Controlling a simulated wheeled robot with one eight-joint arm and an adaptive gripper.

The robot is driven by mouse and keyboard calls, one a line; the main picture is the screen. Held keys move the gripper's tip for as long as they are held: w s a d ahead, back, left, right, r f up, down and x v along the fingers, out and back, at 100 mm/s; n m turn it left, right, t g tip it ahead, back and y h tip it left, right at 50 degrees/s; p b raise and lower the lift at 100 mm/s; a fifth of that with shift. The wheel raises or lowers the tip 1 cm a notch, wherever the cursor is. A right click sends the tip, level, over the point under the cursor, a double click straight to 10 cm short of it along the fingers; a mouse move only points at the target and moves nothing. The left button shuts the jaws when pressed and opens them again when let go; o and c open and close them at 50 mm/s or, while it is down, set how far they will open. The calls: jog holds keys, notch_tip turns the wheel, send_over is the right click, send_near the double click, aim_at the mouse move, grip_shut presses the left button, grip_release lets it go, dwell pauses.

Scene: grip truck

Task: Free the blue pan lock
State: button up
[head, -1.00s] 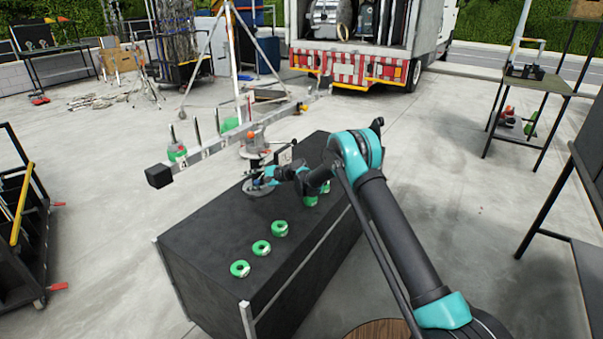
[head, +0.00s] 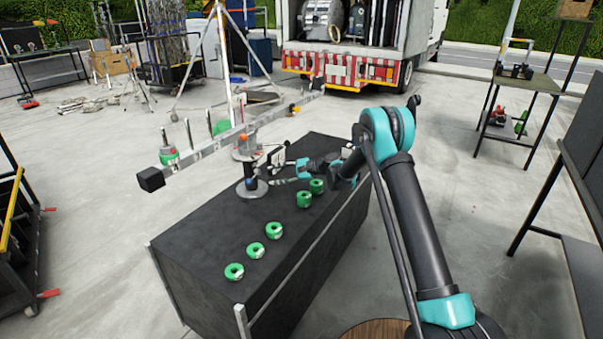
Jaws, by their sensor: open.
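A grip head (head: 245,150) with an orange knob (head: 242,138) stands on a round grey base plate (head: 252,189) on the black case top. A small blue part (head: 250,170) shows low on its post, just above the plate; it looks like the blue pan lock, but its setting is too small to tell. My gripper (head: 281,180) is open and empty, to the right of the post and low over the case. A gap shows between it and the blue part. The far side of the post is hidden.
The black case (head: 205,235) carries several green tape rolls (head: 256,249) along its front right edge, two of them (head: 304,199) close to my gripper. A long grey bar (head: 205,148) with a black end block crosses above the case's far left side. A tripod stands behind.

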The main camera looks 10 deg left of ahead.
jog(key=s+d+r+n+t+h, duration=0.1)
jog(key=d+r, duration=0.1)
jog(key=d, duration=0.3)
jog(key=s+d+r+h, duration=0.2)
jog(key=d+r, duration=0.1)
jog(key=d, duration=0.3)
jog(key=shift+s+d+n+t, duration=0.3)
jog(key=shift+n+t, duration=0.1)
